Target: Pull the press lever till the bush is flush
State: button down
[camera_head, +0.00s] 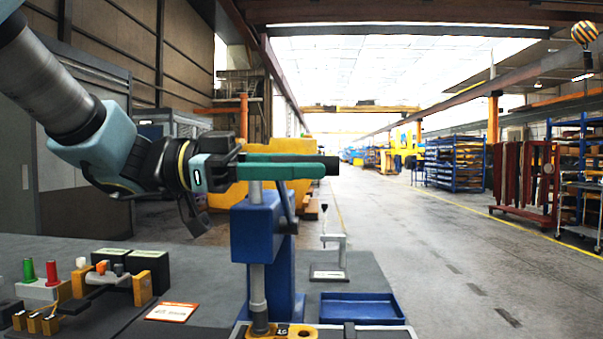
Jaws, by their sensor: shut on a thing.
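The blue arbor press (263,232) stands on the bench in the middle of the view, with its grey ram (257,287) pointing down. My gripper (325,167), with green fingers, reaches across from the left above the press head. It is shut on the press lever (333,168), whose dark end shows past the fingertips. A dark arm of the lever (288,205) shows at the press's right side. Below the ram is a yellow casting (296,331) at the bottom edge. The bush is hard to make out at the ram's foot, so its seating cannot be told.
An empty blue tray (362,297) lies right of the press, with a small grey gauge stand (331,257) behind it. An orange-edged card (172,312) and a yellow-ended fixture (143,284) lie to the left. Open factory floor lies beyond the bench.

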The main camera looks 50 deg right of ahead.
jog(key=shift+s+a+f+b, duration=0.2)
jog(key=shift+a+f+b, duration=0.1)
jog(key=shift+f, duration=0.35)
jog(key=shift+s+a+f+b, duration=0.15)
jog(key=shift+a+f, duration=0.1)
jog(key=shift+f, duration=0.4)
jog(key=c, duration=0.7)
grip_release()
jog(key=shift+a, duration=0.1)
jog(key=shift+o, duration=0.2)
jog(key=b+v, duration=0.2)
jog(key=v, duration=0.9)
jog(key=shift+r, duration=0.35)
jog(key=shift+s, duration=0.15)
